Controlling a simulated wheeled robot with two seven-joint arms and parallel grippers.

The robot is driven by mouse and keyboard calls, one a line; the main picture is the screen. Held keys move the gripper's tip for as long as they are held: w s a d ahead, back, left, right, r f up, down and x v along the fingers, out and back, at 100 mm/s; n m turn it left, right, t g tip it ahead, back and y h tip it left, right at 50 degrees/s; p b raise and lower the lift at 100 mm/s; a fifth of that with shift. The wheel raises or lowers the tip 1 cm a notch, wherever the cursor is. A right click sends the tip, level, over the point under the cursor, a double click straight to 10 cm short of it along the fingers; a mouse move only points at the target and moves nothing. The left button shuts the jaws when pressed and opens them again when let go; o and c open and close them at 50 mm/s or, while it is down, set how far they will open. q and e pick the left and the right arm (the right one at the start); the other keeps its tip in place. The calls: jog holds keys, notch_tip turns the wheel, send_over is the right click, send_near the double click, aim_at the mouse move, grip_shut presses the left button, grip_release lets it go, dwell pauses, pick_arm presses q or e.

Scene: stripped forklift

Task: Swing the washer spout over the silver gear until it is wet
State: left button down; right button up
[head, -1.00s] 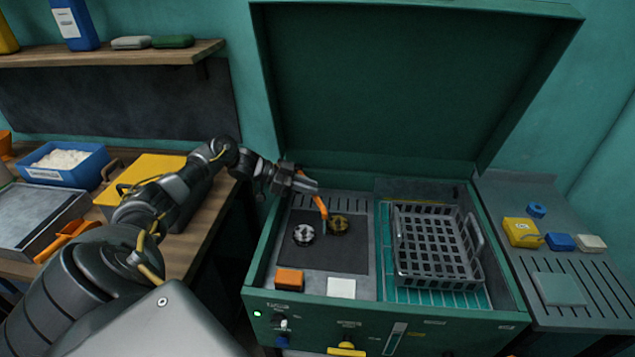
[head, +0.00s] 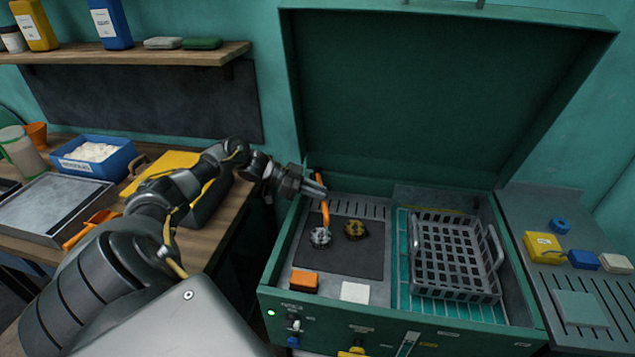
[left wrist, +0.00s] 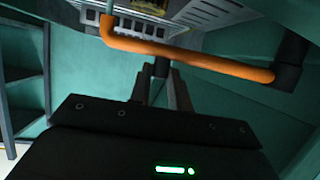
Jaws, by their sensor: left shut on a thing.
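The orange washer spout (head: 325,209) hangs inside the open green washer, its lower end just over the right edge of the silver gear (head: 320,238) in the head view. The darker brass gear (head: 355,231) lies to the right on the same dark mat. My left gripper (head: 316,189) is shut on the spout near its upper part. In the left wrist view the spout (left wrist: 190,58) runs across, and the fingers (left wrist: 163,82) close on a short black stub below it. I cannot tell whether the silver gear is wet. My right gripper is not in view.
A grey basket (head: 455,258) stands in the washer's right half. An orange block (head: 304,281) and a white block (head: 355,292) lie at the tub's front. The raised lid (head: 430,100) stands behind. A wooden bench (head: 225,215) is at left.

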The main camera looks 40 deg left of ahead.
pick_arm(q)
jog(key=shift+w+a+r, duration=0.3)
jog(key=shift+a+r, duration=0.15)
jog(key=c, duration=1.4)
grip_release()
jog(key=shift+a+f+t, duration=0.1)
jog(key=shift+t, duration=0.2)
jog(key=shift+c, duration=0.2)
jog(key=shift+o, duration=0.7)
jog(key=shift+w+f, duration=0.1)
jog(key=shift+f, duration=0.1)
jog(key=shift+d, duration=0.2)
jog(key=shift+a+f, duration=0.1)
jog(key=shift+s+a, duration=0.25)
jog(key=shift+s, duration=0.1)
jog(key=b+v, duration=0.3)
jog(key=v, duration=0.7)
jog(key=shift+r, duration=0.35)
